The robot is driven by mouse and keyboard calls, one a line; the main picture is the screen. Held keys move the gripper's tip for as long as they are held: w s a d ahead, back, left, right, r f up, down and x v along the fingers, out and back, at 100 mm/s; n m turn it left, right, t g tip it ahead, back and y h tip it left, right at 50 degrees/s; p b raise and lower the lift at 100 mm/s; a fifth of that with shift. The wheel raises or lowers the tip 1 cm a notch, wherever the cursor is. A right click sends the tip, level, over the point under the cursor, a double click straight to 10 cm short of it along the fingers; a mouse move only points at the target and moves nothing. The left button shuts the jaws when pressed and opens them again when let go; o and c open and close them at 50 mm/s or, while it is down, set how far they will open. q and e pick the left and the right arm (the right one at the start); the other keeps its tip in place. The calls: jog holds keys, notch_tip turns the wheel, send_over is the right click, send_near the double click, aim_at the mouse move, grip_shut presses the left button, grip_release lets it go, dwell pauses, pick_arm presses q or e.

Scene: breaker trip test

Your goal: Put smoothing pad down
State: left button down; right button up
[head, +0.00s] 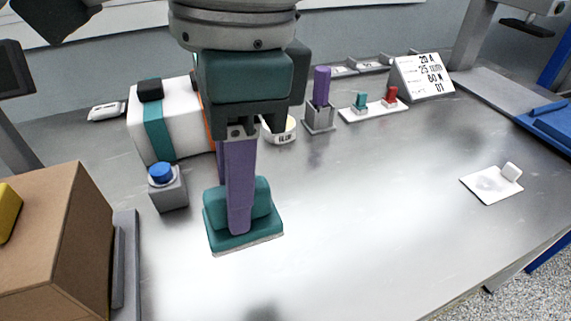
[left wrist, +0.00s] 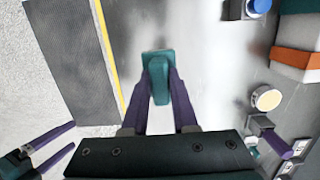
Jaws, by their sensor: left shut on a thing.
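The smoothing pad is a teal block (head: 262,222) with a pale underside and a raised grip in the middle. My left gripper (head: 240,222) is shut on that grip, with one purple finger on the near side. The pad is level, low over or on the grey table; I cannot tell if it touches. In the left wrist view the pad (left wrist: 157,58) sits between the two purple fingertips (left wrist: 160,85). My right gripper (left wrist: 73,136) shows only at the lower left of the left wrist view, empty with its fingers apart.
A blue button on a grey box (head: 168,195) stands left of the pad. A cardboard box (head: 60,245) is at the near left. A white case (head: 180,135), a purple-handled tool (head: 321,85) and a switch plate (head: 372,112) stand behind. A white plate (head: 485,187) lies right; the middle is clear.

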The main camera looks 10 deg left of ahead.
pick_arm(q)
notch_tip(320, 180, down, 12)
jog(key=b, duration=0.2)
jog(key=shift+f+b, duration=0.2)
jog(key=shift+b, duration=0.15)
jog(key=shift+f, duration=0.1)
jog(key=c, duration=0.7)
grip_release()
jog(key=r+p, duration=0.1)
jog(key=r, duration=0.7)
jog(key=w+d+r+p, duration=0.1)
jog(key=r, duration=0.3)
jog(key=shift+d+r+p, duration=0.1)
jog(key=shift+r+p, duration=0.05)
jog(key=shift+p, duration=0.2)
jog(key=shift+s, duration=0.1)
